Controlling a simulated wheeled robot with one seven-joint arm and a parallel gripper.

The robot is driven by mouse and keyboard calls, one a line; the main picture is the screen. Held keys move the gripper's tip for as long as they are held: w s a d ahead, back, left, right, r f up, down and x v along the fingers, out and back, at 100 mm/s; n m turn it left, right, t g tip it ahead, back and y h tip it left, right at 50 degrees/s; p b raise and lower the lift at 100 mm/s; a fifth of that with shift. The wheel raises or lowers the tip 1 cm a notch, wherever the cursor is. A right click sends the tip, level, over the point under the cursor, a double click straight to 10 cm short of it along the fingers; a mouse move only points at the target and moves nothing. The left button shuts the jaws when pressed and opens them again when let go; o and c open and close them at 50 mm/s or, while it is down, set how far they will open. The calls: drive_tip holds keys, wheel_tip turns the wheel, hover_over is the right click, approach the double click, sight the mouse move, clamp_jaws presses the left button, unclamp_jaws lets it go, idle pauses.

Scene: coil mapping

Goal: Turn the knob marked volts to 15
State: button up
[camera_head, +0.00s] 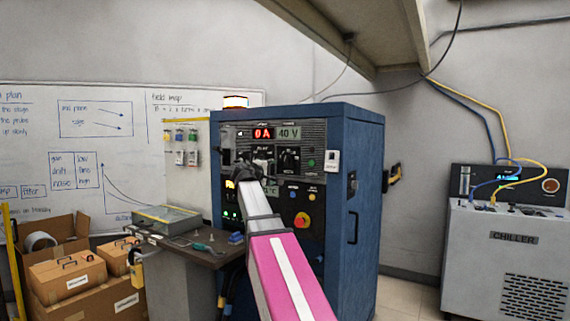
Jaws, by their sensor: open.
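The blue power cabinet (352,200) stands in the middle of the head view. Its black upper panel has a red display (263,133) reading 0 A and a green display (289,132) reading 40 V. Below the green display is a dark knob (289,161), likely the volts knob; its label and pointer are too small to read. Another dark knob (264,155) sits to its left, partly hidden. My gripper (246,170) is small and dark in front of the panel's lower left, left of the likely volts knob. It is open, with nothing seen in it.
A red-and-yellow emergency button (301,220) is lower on the cabinet. A small dark table (215,256) with tools stands at its left front, with cardboard boxes (70,275) beyond. A grey chiller (505,255) stands right. Floor shows between cabinet and chiller.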

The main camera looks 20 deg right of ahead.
sight(285, 161)
drive_tip(key=shift+h, duration=0.4)
drive_tip(key=w+d+r, duration=0.1)
drive_tip(key=w+d, duration=0.1)
drive_tip(key=w+d+r, duration=0.1)
drive_tip(key=w+d, duration=0.1)
drive_tip(key=d, duration=0.1)
drive_tip(key=w+d+r, duration=0.1)
drive_tip(key=w+d, duration=0.1)
drive_tip(key=d, duration=0.1)
drive_tip(key=shift+d+r, duration=0.25)
drive_tip(key=shift+r, duration=0.05)
drive_tip(key=c, duration=0.9)
